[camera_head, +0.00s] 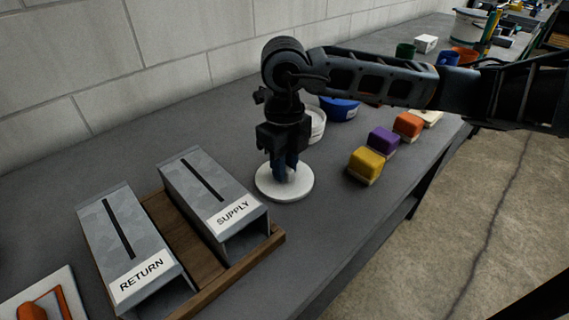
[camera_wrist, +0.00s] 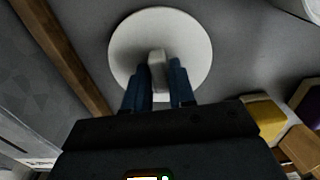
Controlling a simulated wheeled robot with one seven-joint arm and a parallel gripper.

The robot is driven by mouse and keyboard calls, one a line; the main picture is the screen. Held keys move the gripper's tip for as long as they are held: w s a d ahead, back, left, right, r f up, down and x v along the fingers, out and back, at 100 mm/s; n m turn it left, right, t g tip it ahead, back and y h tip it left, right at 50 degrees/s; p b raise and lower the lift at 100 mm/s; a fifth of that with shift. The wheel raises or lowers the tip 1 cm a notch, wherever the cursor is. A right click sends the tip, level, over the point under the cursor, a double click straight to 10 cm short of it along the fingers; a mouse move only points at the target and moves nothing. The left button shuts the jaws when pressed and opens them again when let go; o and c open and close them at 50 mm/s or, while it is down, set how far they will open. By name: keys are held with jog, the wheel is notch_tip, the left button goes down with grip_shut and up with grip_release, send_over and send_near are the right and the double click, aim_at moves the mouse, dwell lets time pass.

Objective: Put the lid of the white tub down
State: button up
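The white lid (camera_head: 264,187) is a round flat disc with an upright knob, lying level at the table surface to the right of the SUPPLY box. In the wrist view the lid (camera_wrist: 128,48) shows its knob between my blue fingertips. My gripper (camera_head: 286,172) points straight down over the lid and its fingers (camera_wrist: 160,82) close against both sides of the knob. Whether the lid's underside fully touches the table is hard to tell. The white tub (camera_head: 318,124) stands behind my gripper, partly hidden by it.
SUPPLY (camera_head: 235,212) and RETURN (camera_head: 142,281) boxes stand in a wooden tray (camera_head: 172,228) at left. A blue bowl (camera_head: 341,110) is beside the tub. Yellow (camera_head: 366,163), purple (camera_head: 383,140) and orange (camera_head: 408,124) blocks line the right edge. Table in front of the lid is clear.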

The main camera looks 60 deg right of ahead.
jog(key=o, duration=0.3)
notch_tip(320, 180, up, 12)
jog(key=shift+r, duration=0.2)
dwell(0.5)
dwell(0.5)
